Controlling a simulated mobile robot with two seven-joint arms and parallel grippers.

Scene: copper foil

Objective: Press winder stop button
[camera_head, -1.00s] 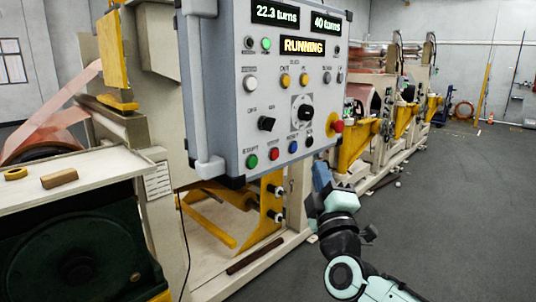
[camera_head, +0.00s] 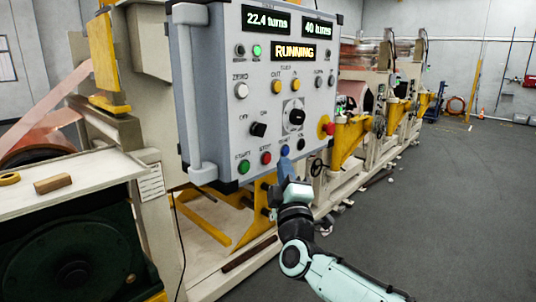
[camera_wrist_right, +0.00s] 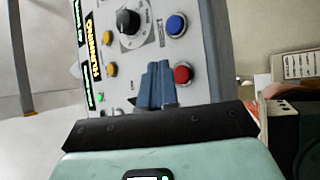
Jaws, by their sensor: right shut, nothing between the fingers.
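The grey control panel (camera_head: 215,100) fills the upper middle of the head view. Its red stop button (camera_head: 266,158) is in the bottom row, between the green start button (camera_head: 243,166) and the blue button (camera_head: 285,151). My right gripper (camera_head: 284,166) is shut and empty, just below the blue button and to the right of the red one. In the right wrist view, the blue fingers (camera_wrist_right: 156,86) point at the panel, with the red button (camera_wrist_right: 182,74) to their right and the blue button (camera_wrist_right: 176,25) above. Whether the fingers touch the panel, I cannot tell. My left gripper is out of view.
The panel display (camera_head: 293,52) reads RUNNING, with 22.4 turns and 40 turns above. A red knob on yellow (camera_head: 327,127) juts from the panel's right edge. Yellow-trimmed machines stand behind to the right. The grey floor (camera_head: 440,210) at the right is open.

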